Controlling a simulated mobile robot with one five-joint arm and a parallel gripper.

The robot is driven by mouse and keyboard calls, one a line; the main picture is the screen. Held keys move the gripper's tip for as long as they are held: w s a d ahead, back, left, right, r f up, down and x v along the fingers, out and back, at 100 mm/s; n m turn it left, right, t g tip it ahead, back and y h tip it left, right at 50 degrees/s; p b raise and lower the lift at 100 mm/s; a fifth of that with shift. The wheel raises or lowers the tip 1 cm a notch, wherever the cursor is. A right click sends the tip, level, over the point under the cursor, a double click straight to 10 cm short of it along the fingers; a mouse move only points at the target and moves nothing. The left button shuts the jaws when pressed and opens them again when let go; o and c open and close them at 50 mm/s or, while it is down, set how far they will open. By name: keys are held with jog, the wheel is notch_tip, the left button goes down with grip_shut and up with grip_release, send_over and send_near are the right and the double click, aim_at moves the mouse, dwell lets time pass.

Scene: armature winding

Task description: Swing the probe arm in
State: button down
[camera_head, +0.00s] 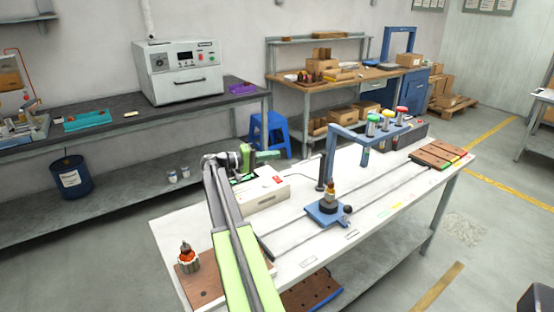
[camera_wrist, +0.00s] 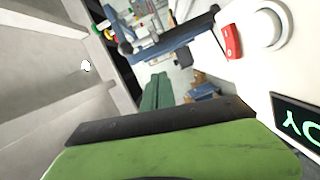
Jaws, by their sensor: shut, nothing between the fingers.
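A slim dark upright post (camera_head: 322,170) stands on the white bench, between the tester box and the blue fixture; it may carry the probe arm, but I cannot tell for sure. The blue fixture (camera_head: 314,212) holds an upright copper-and-dark armature (camera_head: 329,190) and has a black knob (camera_head: 348,210) at its right. The white tester box (camera_head: 268,190) is left of the post. It also shows large in the wrist view (camera_wrist: 258,75), with a red switch and a lit green display. My gripper (camera_head: 266,156) is shut and empty, above the tester's back edge, apart from the post.
A blue overhead frame (camera_head: 345,132) with several coloured-top spools rises behind the fixture. A wooden block (camera_head: 440,154) lies at the far right, and another armature (camera_head: 188,260) stands at the front left. The bench front right of the fixture is mostly clear.

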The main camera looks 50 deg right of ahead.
jog(key=s+d+f+b, duration=0.1)
jog(key=s+d, duration=0.4)
jog(key=s, duration=0.2)
jog(key=shift+s, duration=0.4)
jog(key=shift+f, duration=0.1)
